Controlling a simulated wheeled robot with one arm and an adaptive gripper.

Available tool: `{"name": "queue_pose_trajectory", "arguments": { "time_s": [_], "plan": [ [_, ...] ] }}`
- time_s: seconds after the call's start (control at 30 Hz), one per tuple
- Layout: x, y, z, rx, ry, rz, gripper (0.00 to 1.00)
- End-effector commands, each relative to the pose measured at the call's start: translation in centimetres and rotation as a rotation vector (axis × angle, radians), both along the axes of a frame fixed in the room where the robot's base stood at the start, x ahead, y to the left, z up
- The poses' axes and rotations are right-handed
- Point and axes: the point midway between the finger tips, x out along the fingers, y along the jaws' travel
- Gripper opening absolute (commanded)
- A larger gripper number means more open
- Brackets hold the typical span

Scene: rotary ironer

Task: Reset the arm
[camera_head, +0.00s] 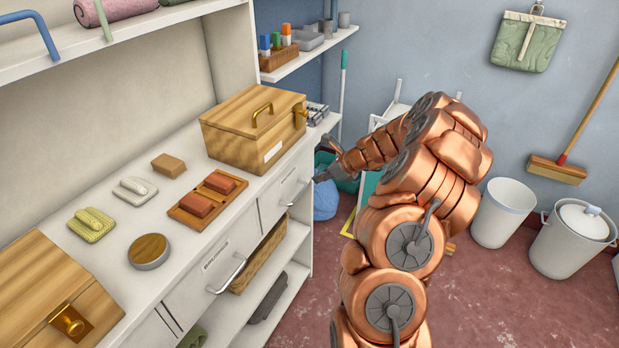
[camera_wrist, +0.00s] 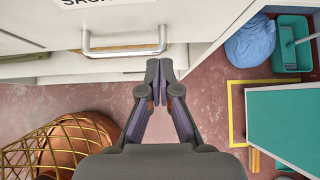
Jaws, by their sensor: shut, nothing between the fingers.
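My copper arm rises at the right of the head view and bends left toward the counter. My gripper (camera_head: 323,175) is at the front of the white drawer cabinet, near its right end. In the wrist view my gripper (camera_wrist: 160,68) is shut and empty, its fingertips together. A silver bar handle (camera_wrist: 124,50) on a drawer front (camera_wrist: 200,20) lies just beyond and left of the fingertips. I cannot tell whether they touch the drawer front. The same drawer handle (camera_head: 296,194) shows beside my gripper in the head view.
The counter (camera_head: 185,255) holds a wooden box (camera_head: 240,140), brushes and a brick tray. A teal-topped piece (camera_wrist: 285,125), a blue cloth bundle (camera_wrist: 250,42) and a teal bin (camera_wrist: 290,45) stand at the right. Red floor is open between.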

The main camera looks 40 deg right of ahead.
Motion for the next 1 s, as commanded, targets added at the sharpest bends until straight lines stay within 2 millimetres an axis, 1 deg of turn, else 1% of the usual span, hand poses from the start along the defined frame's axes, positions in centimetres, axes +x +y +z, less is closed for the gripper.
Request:
{"name": "queue_pose_trajectory", "arguments": {
  "time_s": [0.1, 0.33, 0.5, 0.77, 0.87, 0.97, 1.0],
  "plan": [
    [-1.5, -0.8, 1.5, -0.005, 0.0, 0.0, 0.0],
    [-3.7, -1.8, 4.1, -0.004, -0.001, 0.002, 0.0],
    [-4.5, -2.2, 4.9, -0.003, 0.002, 0.004, 0.0],
    [-4.7, -2.2, 5.2, -0.001, 0.003, 0.005, 0.0],
    [-4.6, -1.5, 5.5, -0.011, 0.0, 0.029, 0.0],
    [-4.3, 1.0, 6.9, -0.046, -0.01, 0.117, 0.0],
    [-4.2, 2.6, 7.6, -0.068, -0.018, 0.173, 0.0]
  ]
}}
